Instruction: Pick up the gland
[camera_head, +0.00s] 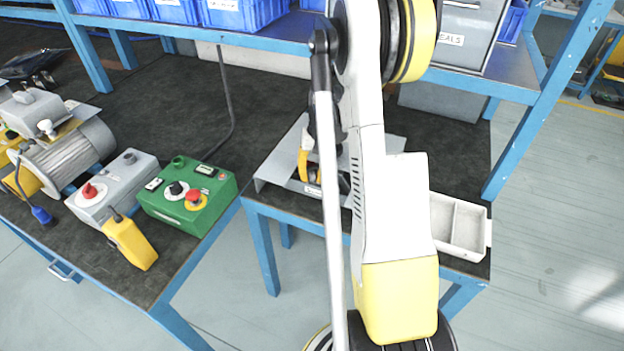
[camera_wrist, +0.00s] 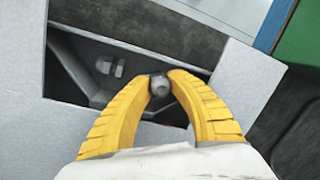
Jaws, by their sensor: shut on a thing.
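My gripper (camera_wrist: 163,80) has two yellow ribbed fingers, closed together at their tips in the wrist view. They are shut on a small grey rounded piece, the gland (camera_wrist: 160,87), which shows between the fingertips. Its lower part is hard to make out. In the head view my gripper (camera_head: 306,165) is partly hidden behind my arm, over a grey metal tray (camera_head: 272,172) on the bench. The gland cannot be seen there. In the wrist view the tray shows a dark opening with sloped walls, and other small metal pieces (camera_wrist: 112,67) lie beyond the left finger.
A white divided box (camera_head: 459,226) stands on the bench right of my arm. A green control box (camera_head: 188,196), a grey switch box (camera_head: 110,185) and a yellow handheld unit (camera_head: 130,243) are on the left bench. A blue shelf (camera_head: 285,30) with bins runs above.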

